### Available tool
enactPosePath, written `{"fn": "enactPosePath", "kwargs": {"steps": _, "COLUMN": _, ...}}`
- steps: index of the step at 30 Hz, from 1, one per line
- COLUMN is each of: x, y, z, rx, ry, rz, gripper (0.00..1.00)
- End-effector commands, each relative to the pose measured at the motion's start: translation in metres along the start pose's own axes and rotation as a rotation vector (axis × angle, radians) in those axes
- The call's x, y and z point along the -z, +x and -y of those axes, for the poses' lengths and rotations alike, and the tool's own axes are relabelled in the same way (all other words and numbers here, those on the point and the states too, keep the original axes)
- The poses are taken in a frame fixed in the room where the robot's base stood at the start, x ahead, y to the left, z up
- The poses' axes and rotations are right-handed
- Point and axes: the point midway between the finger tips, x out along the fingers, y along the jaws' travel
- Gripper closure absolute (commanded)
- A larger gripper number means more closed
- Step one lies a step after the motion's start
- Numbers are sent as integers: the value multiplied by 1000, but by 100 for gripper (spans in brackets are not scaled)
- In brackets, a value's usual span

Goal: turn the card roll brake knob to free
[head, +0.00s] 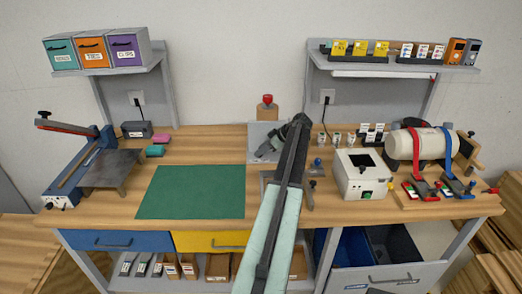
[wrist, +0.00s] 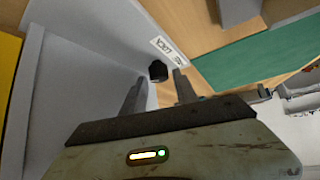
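A small round black knob (wrist: 158,71) sits on a pale grey panel (wrist: 90,75) in the wrist view. A white label (wrist: 167,49) with dark print lies just beside it; the print is tilted and too small to read surely. My gripper (wrist: 159,82) is open, with the knob showing between and just beyond its fingertips. I cannot tell whether either finger touches it. The knob's pointer cannot be made out. In the head view my gripper (head: 268,149) is at the grey panel (head: 262,129) at the bench's back middle, and my arm hides the knob.
A green mat (head: 190,192) lies left of my arm. To the right stand a white box (head: 361,178) and a cream cylinder (head: 401,145) with red and blue straps. Shelves hang at both sides.

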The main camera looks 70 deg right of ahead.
Motion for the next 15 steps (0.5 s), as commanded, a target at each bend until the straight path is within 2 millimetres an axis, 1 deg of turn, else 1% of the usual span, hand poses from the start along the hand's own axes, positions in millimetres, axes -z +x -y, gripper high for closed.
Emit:
{"fn": "enactPosePath", "kwargs": {"steps": 1, "x": 3, "y": -10, "z": 0, "rx": -1, "ry": 1, "rz": 0, "gripper": 65}}
{"fn": "enactPosePath", "kwargs": {"steps": 9, "x": 6, "y": -63, "z": 0, "rx": -1, "ry": 1, "rz": -1, "gripper": 65}}
{"fn": "enactPosePath", "kwargs": {"steps": 12, "x": 5, "y": -72, "z": 0, "rx": 0, "ry": 0, "rz": -1, "gripper": 65}}
{"fn": "enactPosePath", "kwargs": {"steps": 15, "x": 2, "y": -73, "z": 0, "rx": 0, "ry": 0, "rz": -1, "gripper": 65}}
